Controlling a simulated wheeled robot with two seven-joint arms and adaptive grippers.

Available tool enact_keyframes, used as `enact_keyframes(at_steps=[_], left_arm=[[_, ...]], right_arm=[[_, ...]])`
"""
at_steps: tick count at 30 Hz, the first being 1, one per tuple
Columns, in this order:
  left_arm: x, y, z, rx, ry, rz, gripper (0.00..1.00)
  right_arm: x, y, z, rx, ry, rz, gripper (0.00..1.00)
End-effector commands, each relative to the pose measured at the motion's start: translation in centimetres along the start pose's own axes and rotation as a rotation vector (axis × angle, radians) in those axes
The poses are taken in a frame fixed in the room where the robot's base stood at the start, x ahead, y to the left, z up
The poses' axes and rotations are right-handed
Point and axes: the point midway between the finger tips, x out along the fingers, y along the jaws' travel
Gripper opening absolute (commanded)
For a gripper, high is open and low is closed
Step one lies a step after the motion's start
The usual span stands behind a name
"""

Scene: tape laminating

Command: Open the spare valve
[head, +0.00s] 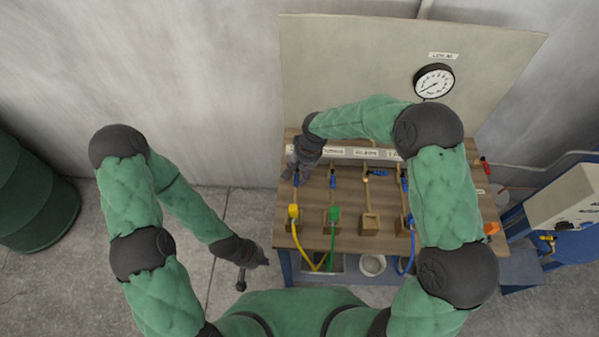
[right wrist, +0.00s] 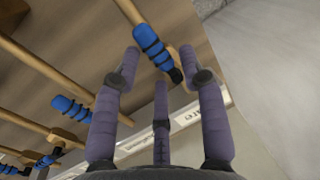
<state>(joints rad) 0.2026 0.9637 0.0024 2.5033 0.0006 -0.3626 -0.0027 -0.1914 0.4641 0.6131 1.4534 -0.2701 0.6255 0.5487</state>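A blue valve handle (right wrist: 154,46) with black bands sits on a wooden-coloured pipe in the right wrist view. A white label strip (right wrist: 186,114) runs beside it; its partly hidden text seems to end in "are". My right gripper (right wrist: 160,62) has its fingers spread, with the handle between and just beyond the fingertips; contact cannot be told. In the head view my right gripper (head: 293,172) is over the leftmost valve of the board, with its blue handle (head: 297,180) partly hidden. My left gripper (head: 241,281) hangs empty-looking left of the table, its fingers too small to judge.
Several more valves with blue handles (head: 333,180) line the wooden board (head: 349,239) to the right. Yellow (head: 297,238) and green (head: 333,232) hoses hang at the front. A gauge (head: 434,81) is on the back panel. A green drum (head: 30,205) stands far left.

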Motion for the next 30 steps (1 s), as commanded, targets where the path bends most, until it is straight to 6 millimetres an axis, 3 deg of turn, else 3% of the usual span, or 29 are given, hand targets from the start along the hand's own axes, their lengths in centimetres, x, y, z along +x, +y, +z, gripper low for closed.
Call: enact_keyframes(at_steps=[9,14,30], left_arm=[[0.0,0.0,0.0,0.0,0.0,0.0,0.0],[0.0,0.0,0.0,0.0,0.0,0.0,0.0],[0.0,0.0,0.0,0.0,0.0,0.0,0.0]], right_arm=[[0.1,0.0,0.2,-0.005,-0.005,0.002,0.5],[-1.1,0.0,0.1,-0.006,-0.003,0.002,0.5],[-10.5,0.0,0.1,-0.004,-0.002,0.001,0.5]])
